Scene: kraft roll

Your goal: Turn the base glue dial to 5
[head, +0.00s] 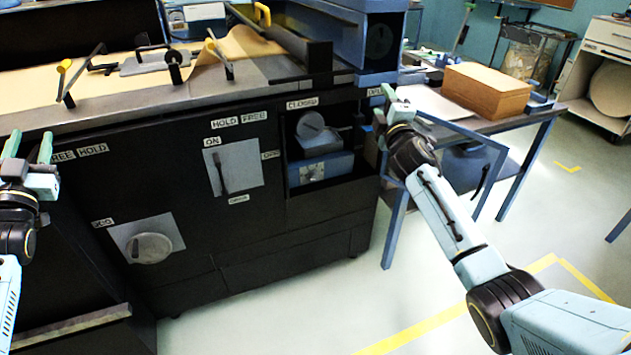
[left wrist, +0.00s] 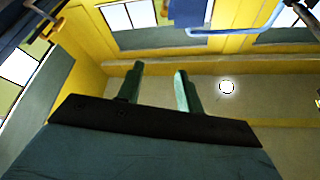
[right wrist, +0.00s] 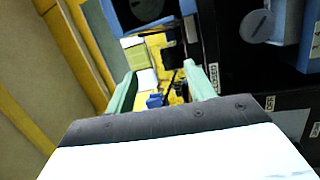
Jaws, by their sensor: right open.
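A grey round dial (head: 149,247) sits on a light plate low on the front of the black machine. A small knob (head: 312,172) is on the blue box in the machine's recess, with a grey disc (head: 310,125) above it. Which one is the base glue dial, and any numbers, I cannot read. My right gripper (head: 385,105) is open and empty beside the recess, apart from the knob. In the right wrist view its fingers (right wrist: 161,80) stand apart, with a grey disc (right wrist: 257,25) to their right. My left gripper (head: 30,147) is open and empty at the far left; its fingers (left wrist: 160,85) show apart.
A lever (head: 222,173) on a grey plate is left of the recess. Brown paper and yellow-handled levers (head: 64,66) are on the machine top. A blue-legged table (head: 550,115) with a cardboard box (head: 487,90) stands right. The floor in front is clear.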

